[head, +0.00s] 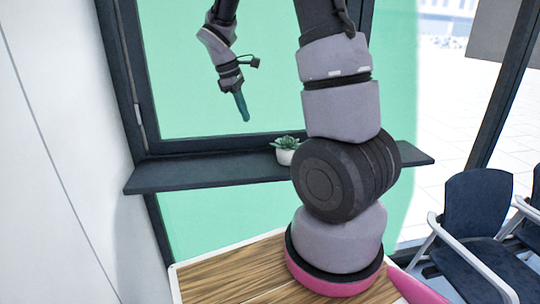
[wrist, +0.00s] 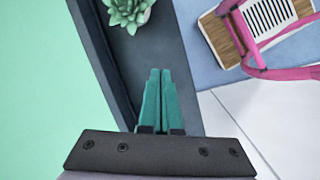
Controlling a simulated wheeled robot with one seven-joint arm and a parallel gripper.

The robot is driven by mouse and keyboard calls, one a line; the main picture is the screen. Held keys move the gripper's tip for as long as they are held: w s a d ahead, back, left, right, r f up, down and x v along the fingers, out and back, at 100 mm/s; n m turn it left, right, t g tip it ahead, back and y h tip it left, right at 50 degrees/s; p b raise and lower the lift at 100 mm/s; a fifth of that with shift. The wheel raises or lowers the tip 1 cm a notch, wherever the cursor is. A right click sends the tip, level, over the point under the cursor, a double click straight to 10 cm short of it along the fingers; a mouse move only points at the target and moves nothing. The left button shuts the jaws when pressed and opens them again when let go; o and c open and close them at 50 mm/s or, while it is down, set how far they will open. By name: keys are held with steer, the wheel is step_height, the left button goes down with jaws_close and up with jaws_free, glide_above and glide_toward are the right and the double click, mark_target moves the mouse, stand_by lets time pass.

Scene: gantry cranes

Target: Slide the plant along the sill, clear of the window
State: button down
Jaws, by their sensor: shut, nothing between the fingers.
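A small green succulent in a white pot (head: 287,150) stands on the dark sill (head: 200,172), in front of the green-tinted window (head: 210,95). My arm hides part of the sill to the right of the plant. My gripper (head: 243,108) is up and to the left of the plant in the head view, with its teal fingers pointing down and apart from the plant. In the wrist view the fingers (wrist: 160,85) are together and empty over the sill (wrist: 150,50). The plant (wrist: 128,12) shows at the top edge there, partly cut off, ahead of the fingertips.
The sill left of the plant is bare up to its end near the white wall (head: 50,150). The dark window frame (head: 140,90) rises behind the sill. Dark chairs (head: 475,215) stand at the right. A wooden top (head: 230,275) lies below, around my base.

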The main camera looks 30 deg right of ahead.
mark_target(266, 163)
steer(key=w+d+f+n+h, duration=0.1)
steer(key=d+f, duration=0.1)
steer(key=f, duration=0.4)
steer(key=d+f+n+g, duration=0.1)
steer(key=d+f+n, duration=0.1)
steer(key=f, duration=0.3)
steer(key=w+d+f+n+h, duration=0.1)
steer(key=d+f, duration=0.1)
steer(key=f, duration=0.4)
steer(key=shift+w+f+n+h, duration=0.3)
steer(key=shift+w+f+n, duration=0.05)
steer(key=shift+n, duration=0.05)
steer(key=shift+s+d+r, duration=0.1)
steer(key=shift+s+d, duration=0.1)
steer(key=shift+d, duration=0.4)
steer(key=shift+s+d+r, duration=0.1)
steer(key=shift+s+d, duration=0.05)
steer(key=shift+d, duration=0.45)
steer(key=shift+s+d, duration=0.1)
steer(key=shift+d, duration=0.5)
steer(key=s+d, duration=0.4)
steer(key=d, duration=1)
steer(key=s+d, duration=0.4)
steer(key=d, duration=1.1)
steer(key=s+d, duration=0.4)
steer(key=d, duration=1)
steer(key=shift+s+d, duration=0.3)
